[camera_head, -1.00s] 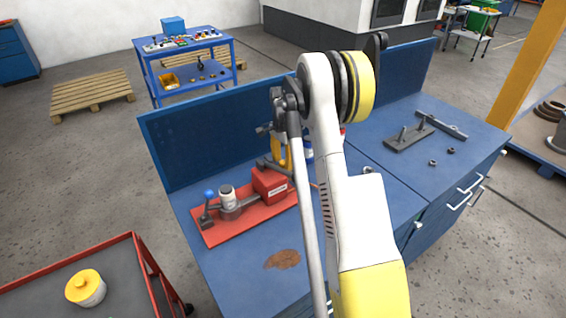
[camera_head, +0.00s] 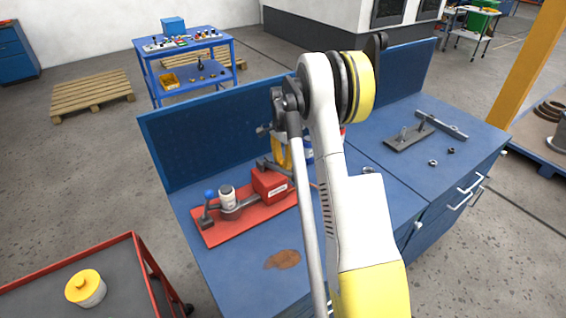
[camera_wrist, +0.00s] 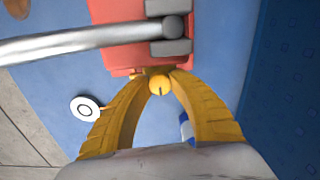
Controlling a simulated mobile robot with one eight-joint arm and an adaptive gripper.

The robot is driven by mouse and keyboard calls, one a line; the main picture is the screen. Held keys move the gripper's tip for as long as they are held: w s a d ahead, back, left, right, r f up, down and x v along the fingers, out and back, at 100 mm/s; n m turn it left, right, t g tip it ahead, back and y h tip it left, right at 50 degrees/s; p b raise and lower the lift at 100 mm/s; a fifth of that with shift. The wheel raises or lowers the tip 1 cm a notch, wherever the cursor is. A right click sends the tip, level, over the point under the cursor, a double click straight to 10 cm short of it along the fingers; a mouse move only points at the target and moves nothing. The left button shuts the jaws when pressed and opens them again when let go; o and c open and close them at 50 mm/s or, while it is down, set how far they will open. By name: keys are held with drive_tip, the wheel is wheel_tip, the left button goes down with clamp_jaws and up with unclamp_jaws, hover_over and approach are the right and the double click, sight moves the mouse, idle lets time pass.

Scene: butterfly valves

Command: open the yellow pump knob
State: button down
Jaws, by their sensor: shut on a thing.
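The yellow pump knob (camera_wrist: 159,86) is a small round yellow knob with a dark mark, at the edge of the red pump body (camera_wrist: 120,60) in the wrist view. My gripper (camera_wrist: 159,77) has two yellow ribbed fingers, which converge with their tips on either side of the knob and are shut on it. In the head view, the red pump (camera_head: 270,185) is on a red base plate (camera_head: 225,232) on the blue workbench. There the knob cannot be made out, and my gripper (camera_head: 284,155) is partly hidden behind my arm.
A grey metal bar (camera_wrist: 85,42) crosses the pump in the wrist view. A white ring-shaped thing (camera_wrist: 87,108) is left of my fingers. The workbench's blue back panel (camera_head: 215,135) stands close behind the pump. A small assembly with a blue ball (camera_head: 209,194) is on the plate's left end.

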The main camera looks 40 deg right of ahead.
sight(283, 162)
idle(0.3)
drive_tip(key=c, duration=1.1)
unclamp_jaws()
drive_tip(key=shift+c, duration=0.2)
wheel_tip(283, 162, up, 12)
